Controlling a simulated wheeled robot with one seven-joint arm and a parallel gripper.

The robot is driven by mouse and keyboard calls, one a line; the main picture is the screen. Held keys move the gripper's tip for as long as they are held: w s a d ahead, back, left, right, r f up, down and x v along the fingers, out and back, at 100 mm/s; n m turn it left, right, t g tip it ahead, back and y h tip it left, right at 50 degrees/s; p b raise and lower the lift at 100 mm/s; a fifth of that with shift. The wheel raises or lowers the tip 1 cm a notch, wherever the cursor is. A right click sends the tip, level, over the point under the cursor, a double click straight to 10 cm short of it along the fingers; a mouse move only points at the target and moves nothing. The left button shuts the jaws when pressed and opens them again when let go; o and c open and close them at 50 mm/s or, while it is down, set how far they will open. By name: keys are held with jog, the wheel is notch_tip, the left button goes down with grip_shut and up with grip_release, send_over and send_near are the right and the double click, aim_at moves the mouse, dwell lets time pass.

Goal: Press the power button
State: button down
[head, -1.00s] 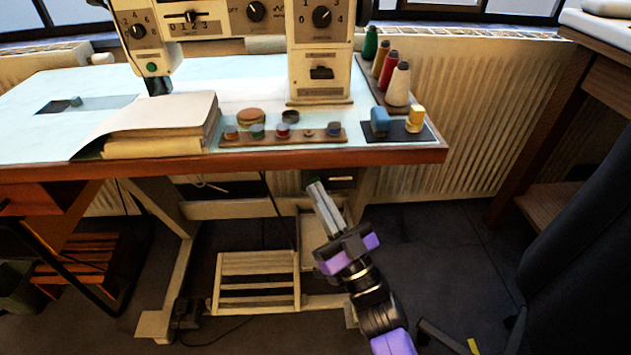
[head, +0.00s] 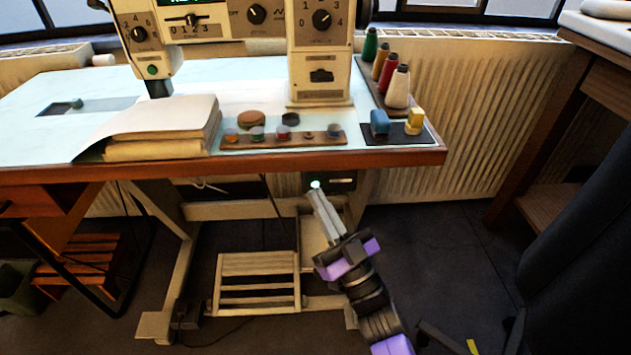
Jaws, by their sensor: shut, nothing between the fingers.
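A dark control box (head: 343,182) is fixed under the front edge of the sewing table. A small round button (head: 315,184) at its left side glows pale green. My gripper (head: 315,193) is shut and empty, and its fingertips point up at the button from just below. The tips look to be at or very near the button; I cannot tell whether they touch it. The tips cover part of the box's lower left. The sewing machine (head: 322,62) stands on the table, and a strip of green lit display (head: 186,2) shows at the top edge.
The table's wooden front edge (head: 260,162) runs just above my gripper. Sewing supplies, a fabric stack (head: 160,148) and thread spools (head: 398,88) lie on top. A slatted pedal (head: 257,283) and table legs stand below left. A dark chair (head: 580,250) is at the right.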

jog(key=shift+s, duration=0.25)
jog(key=s+p, duration=0.2)
jog(key=s, duration=0.4)
dwell(0.5)
dwell(0.3)
